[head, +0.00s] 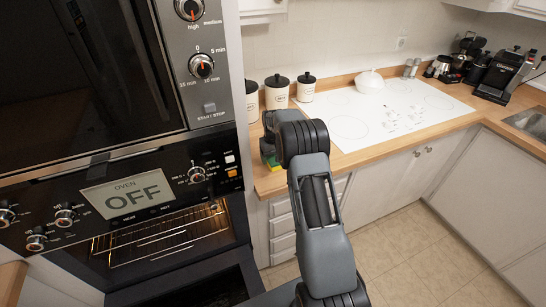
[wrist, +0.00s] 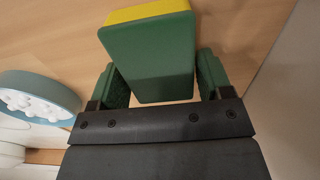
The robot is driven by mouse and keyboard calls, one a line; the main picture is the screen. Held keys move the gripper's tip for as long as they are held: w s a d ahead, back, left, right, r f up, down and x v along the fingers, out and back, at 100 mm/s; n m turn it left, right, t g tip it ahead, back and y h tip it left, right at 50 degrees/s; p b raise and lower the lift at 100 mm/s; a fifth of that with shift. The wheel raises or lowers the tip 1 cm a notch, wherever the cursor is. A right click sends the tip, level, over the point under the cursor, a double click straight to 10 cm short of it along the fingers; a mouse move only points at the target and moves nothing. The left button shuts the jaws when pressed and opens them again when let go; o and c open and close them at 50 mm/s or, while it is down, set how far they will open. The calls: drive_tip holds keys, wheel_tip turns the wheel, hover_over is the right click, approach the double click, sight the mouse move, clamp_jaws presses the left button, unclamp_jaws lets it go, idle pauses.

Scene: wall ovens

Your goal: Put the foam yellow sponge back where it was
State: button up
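The sponge (wrist: 150,55) fills the middle of the wrist view, with a large green face and a yellow strip along its top edge. My gripper (wrist: 160,75) has its fingers apart, one on each side of the sponge. The sponge partly covers the left finger, and I cannot tell whether both fingers press on it. In the head view a bit of the sponge's green and yellow (head: 272,162) shows at the left end of the wooden counter (head: 272,184). My arm hides the rest there, and whether it touches the counter is unclear.
Black-lidded white canisters (head: 277,92) stand behind my gripper. A white cooktop (head: 385,112) lies to the right, with a coffee machine (head: 503,73) beyond. The oven (head: 135,195) is close on the left. A teal round thing with white knobs (wrist: 38,95) shows in the wrist view.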

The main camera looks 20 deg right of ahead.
sight(273, 156)
drive_tip(key=shift+o, duration=1.4)
drive_tip(key=shift+r, duration=0.15)
wheel_tip(273, 156, up, 12)
drive_tip(key=b, duration=0.1)
drive_tip(key=shift+s, duration=0.1)
